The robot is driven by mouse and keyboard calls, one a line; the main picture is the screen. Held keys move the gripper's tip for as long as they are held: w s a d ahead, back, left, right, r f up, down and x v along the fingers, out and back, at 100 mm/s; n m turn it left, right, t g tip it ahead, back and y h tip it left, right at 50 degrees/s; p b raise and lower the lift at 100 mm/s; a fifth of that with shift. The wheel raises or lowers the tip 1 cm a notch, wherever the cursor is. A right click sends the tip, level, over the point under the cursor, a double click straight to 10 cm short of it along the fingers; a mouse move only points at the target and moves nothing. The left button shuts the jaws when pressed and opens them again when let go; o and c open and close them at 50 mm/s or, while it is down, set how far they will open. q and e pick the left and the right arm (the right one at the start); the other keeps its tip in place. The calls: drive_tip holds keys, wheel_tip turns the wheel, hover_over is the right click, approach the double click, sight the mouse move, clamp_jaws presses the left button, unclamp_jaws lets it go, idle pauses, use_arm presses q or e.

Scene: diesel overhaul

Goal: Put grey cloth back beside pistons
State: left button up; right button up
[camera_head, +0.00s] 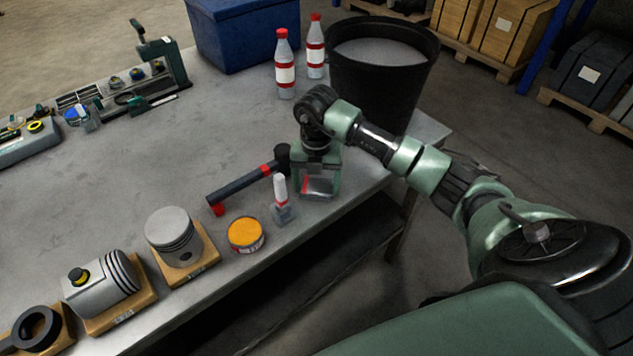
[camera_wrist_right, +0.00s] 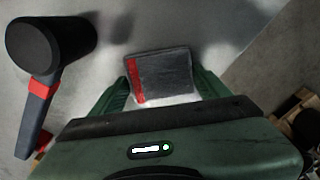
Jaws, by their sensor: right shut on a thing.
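The grey cloth (camera_head: 320,186), a folded square with a red stripe, is between the fingers of my right gripper (camera_head: 317,178), near the right edge of the bench. In the right wrist view the cloth (camera_wrist_right: 165,72) sits between the two green fingers of the gripper (camera_wrist_right: 161,88), which is shut on it. I cannot tell whether the cloth touches the bench. One piston (camera_head: 170,232) stands upright on a wooden block at the front; another piston (camera_head: 100,280) lies on a block to its left. My left gripper is not in view.
A hammer (camera_head: 245,183), a small clear bottle (camera_head: 281,205) and an orange-topped tin (camera_head: 246,234) lie between cloth and pistons. A black bucket (camera_head: 380,85), two red-capped bottles (camera_head: 285,65) and a blue crate (camera_head: 245,35) are behind. The middle of the bench (camera_head: 150,155) is clear.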

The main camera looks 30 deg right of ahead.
sight(316, 186)
drive_tip(key=shift+f, duration=0.2)
drive_tip(key=o, duration=1.3)
drive_tip(key=shift+r, duration=0.1)
drive_tip(key=shift+r, duration=0.3)
wheel_tip(316, 186, up, 12)
drive_tip(key=b, duration=0.2)
drive_tip(key=shift+f, duration=0.15)
